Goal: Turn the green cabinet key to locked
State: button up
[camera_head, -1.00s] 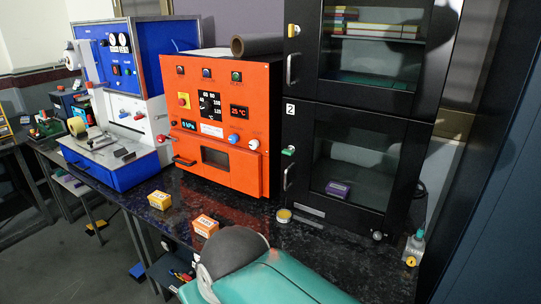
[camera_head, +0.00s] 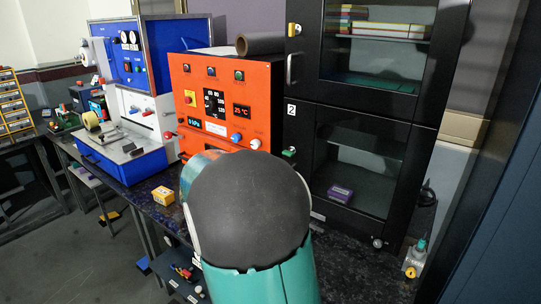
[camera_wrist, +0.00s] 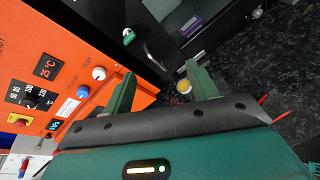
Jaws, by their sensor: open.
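The green key (camera_head: 289,152) sits on the left edge of the lower black cabinet (camera_head: 357,118), just below the "2" label. Its lock position cannot be told. It also shows in the wrist view (camera_wrist: 128,36), near the top, ahead of my gripper and apart from it. My gripper (camera_wrist: 161,74) is open and empty, its two green fingers spread. In the head view my grey and teal arm covers the gripper and the lower cabinet's handle. The handle shows in the wrist view (camera_wrist: 155,58) as a dark bar beyond the fingers.
An orange oven (camera_head: 220,95) with knobs stands left of the cabinet. The upper cabinet has a yellow key (camera_head: 294,30). A yellow round tin (camera_wrist: 184,86) lies on the dark bench by the right finger.

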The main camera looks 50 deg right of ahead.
jog(key=w+d+f+n+h, duration=0.1)
jog(key=w+d+n, duration=0.2)
jog(key=d, duration=0.7)
jog(key=w+d+f+n+t+h, duration=0.1)
jog(key=w+d+n+h, duration=0.1)
jog(key=d, duration=0.9)
jog(key=shift+w+n+t, duration=0.3)
jog(key=shift+w+n, duration=0.2)
jog(key=shift+w, duration=0.3)
jog(key=shift+f, duration=0.1)
jog(key=shift+c, duration=0.2)
jog(key=shift+d, duration=0.1)
jog(key=c, duration=0.9)
